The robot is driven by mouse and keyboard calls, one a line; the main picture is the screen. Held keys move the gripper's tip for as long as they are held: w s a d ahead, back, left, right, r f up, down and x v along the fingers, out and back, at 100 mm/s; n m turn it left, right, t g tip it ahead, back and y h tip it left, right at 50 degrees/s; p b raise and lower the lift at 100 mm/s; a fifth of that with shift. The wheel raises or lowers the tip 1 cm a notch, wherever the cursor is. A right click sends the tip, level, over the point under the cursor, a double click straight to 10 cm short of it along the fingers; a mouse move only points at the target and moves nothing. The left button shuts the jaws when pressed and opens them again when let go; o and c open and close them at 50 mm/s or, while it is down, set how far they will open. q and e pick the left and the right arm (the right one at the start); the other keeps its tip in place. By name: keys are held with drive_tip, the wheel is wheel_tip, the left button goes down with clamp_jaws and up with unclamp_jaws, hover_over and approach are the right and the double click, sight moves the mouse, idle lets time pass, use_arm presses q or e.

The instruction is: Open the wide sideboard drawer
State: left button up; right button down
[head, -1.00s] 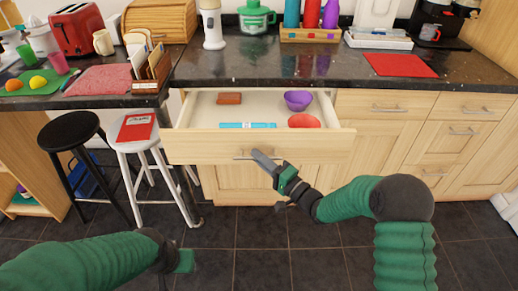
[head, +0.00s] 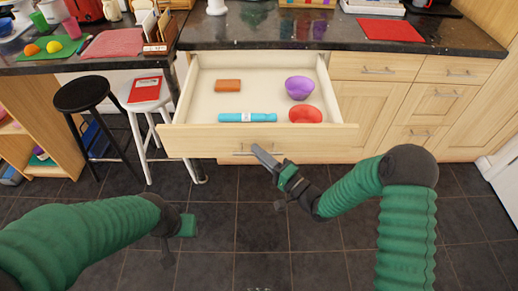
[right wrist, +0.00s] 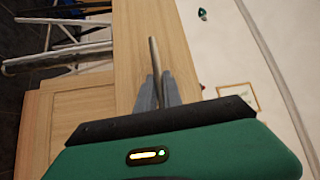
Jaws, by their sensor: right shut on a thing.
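The wide sideboard drawer (head: 205,143) stands pulled well out from under the counter, its pale inside showing. Its bar handle (head: 241,153) is on the front panel. My right gripper (head: 262,154) is at this handle. In the right wrist view, the two fingers of the right gripper (right wrist: 157,90) are closed around the thin handle bar (right wrist: 153,55), which sticks out beyond them. My left gripper (head: 184,226) hangs low over the floor at left, away from the drawer; its fingers do not show clearly.
The drawer holds a purple bowl (head: 299,88), a red bowl (head: 306,114), a blue cylinder (head: 248,117) and a brown block (head: 228,86). A white stool (head: 146,95) with a red book and a black stool (head: 85,95) stand left of it. The tiled floor in front is clear.

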drive_tip(key=shift+d+f, duration=0.1)
drive_tip(key=shift+f, duration=0.15)
drive_tip(key=c, duration=1.8)
unclamp_jaws()
drive_tip(key=o, duration=0.3)
drive_tip(key=shift+w, duration=0.1)
drive_tip(key=shift+r, duration=0.1)
drive_tip(key=shift+d, duration=0.1)
drive_tip(key=p+v, duration=0.1)
drive_tip(key=v, duration=1.6)
drive_tip(key=shift+p, duration=0.3)
